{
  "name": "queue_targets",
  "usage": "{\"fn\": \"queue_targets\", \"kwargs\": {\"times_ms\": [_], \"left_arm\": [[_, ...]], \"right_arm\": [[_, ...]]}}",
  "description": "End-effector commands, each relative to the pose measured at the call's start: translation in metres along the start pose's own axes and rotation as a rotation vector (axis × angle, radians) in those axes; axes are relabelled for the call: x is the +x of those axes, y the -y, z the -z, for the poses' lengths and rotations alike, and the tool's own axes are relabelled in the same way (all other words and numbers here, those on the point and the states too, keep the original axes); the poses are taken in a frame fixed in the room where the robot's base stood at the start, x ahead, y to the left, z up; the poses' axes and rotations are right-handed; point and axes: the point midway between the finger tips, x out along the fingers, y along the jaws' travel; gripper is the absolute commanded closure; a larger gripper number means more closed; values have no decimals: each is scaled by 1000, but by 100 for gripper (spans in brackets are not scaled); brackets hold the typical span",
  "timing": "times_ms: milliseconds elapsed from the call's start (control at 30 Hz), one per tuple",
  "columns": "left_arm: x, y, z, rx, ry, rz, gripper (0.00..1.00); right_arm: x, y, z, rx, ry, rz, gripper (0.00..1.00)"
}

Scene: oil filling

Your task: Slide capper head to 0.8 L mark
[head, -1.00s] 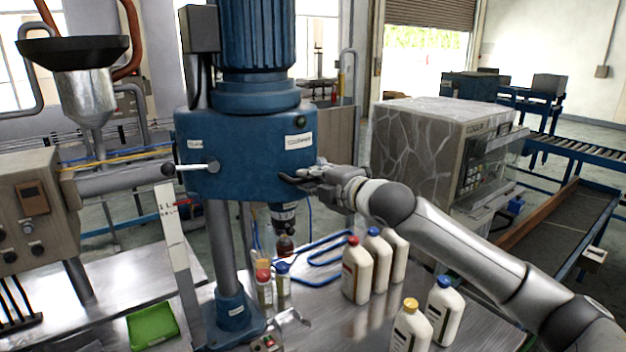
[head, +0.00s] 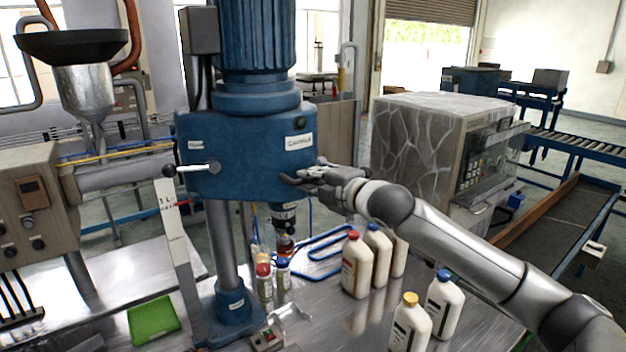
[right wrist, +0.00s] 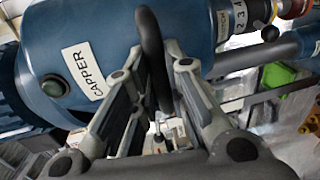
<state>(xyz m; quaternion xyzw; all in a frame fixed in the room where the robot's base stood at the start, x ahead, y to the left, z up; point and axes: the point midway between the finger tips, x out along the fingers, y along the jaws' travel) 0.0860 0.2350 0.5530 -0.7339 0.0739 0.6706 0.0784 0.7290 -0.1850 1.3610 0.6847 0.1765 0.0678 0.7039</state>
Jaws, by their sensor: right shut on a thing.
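The blue capper head (head: 245,155), with a motor on top, sits on a grey column (head: 219,240). A white scale plate (head: 176,235) stands left of the column; a "1 L" mark and a red mark show near its top. The 0.8 L mark is not readable. My right gripper (head: 300,179) is at the head's right side. In the right wrist view it is shut on a dark curved handle (right wrist: 153,55) beside the "CAPPER" label. My left gripper is out of view.
Several white bottles (head: 357,270) stand on the metal table to the right. A green tray (head: 153,319) lies at front left. A control box (head: 30,205) is at far left.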

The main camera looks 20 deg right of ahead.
Motion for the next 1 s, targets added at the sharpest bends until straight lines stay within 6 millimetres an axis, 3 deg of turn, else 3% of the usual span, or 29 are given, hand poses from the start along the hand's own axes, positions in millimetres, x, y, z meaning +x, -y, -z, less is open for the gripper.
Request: {"fn": "queue_targets", "kwargs": {"times_ms": [1000], "left_arm": [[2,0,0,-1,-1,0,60]], "right_arm": [[1,9,0,3,-1,0,100]]}}
